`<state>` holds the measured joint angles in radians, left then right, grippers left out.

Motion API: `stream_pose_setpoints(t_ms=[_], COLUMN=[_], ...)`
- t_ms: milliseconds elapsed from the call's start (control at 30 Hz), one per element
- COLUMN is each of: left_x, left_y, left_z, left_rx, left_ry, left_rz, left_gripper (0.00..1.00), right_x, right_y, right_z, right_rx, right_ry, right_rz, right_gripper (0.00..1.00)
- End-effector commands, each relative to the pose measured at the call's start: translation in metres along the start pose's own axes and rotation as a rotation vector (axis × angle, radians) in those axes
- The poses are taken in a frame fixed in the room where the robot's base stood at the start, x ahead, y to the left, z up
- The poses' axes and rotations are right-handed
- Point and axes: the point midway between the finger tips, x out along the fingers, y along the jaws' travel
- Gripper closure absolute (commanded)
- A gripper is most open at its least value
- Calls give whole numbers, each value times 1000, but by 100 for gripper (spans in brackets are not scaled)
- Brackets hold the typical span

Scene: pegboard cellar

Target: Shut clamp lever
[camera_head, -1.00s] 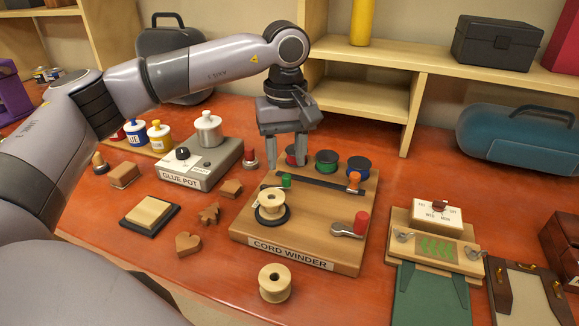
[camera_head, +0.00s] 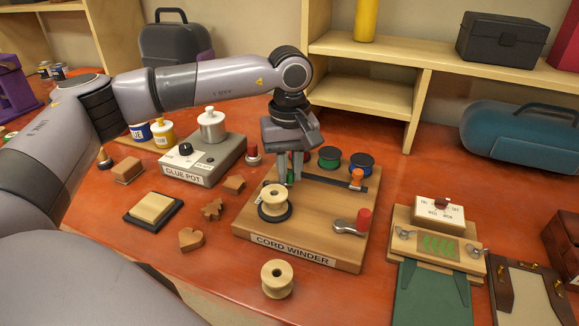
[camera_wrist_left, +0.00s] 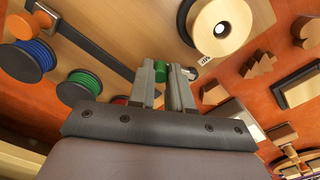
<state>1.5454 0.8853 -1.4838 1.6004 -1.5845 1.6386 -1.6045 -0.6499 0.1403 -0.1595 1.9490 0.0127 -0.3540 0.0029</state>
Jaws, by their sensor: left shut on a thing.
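The cord winder board (camera_head: 265,228) sits mid-table. A dark bar (camera_head: 330,183) lies across it, with an orange knob (camera_head: 357,178) at its right end and a green knob (camera_head: 291,177) at its left end. My left gripper (camera_head: 290,172) points down and is shut on the green knob. In the left wrist view the green knob (camera_wrist_left: 161,70) shows between the two fingers (camera_wrist_left: 161,85), and the bar (camera_wrist_left: 85,42) runs off to the upper left. The fingers partly hide the green knob. My right gripper is not in view.
A wooden spool (camera_head: 274,199) stands close in front of the gripper. Green (camera_head: 328,158) and blue (camera_head: 360,163) spools stand behind the bar. A crank with a red handle (camera_head: 363,219) is at front right. The glue pot (camera_head: 205,160) stands to the left.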

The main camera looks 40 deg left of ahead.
Motion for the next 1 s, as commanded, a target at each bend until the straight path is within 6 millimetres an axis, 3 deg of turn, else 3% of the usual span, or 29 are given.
stream_pose_setpoints(t_ms=[1000], left_x=[0], left_y=[-11], left_z=[22], left_rx=[572], left_ry=[2], left_rz=[1], left_gripper=[100], right_x=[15], right_y=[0], right_z=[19], right_rx=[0], right_ry=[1], right_rz=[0], right_gripper=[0])
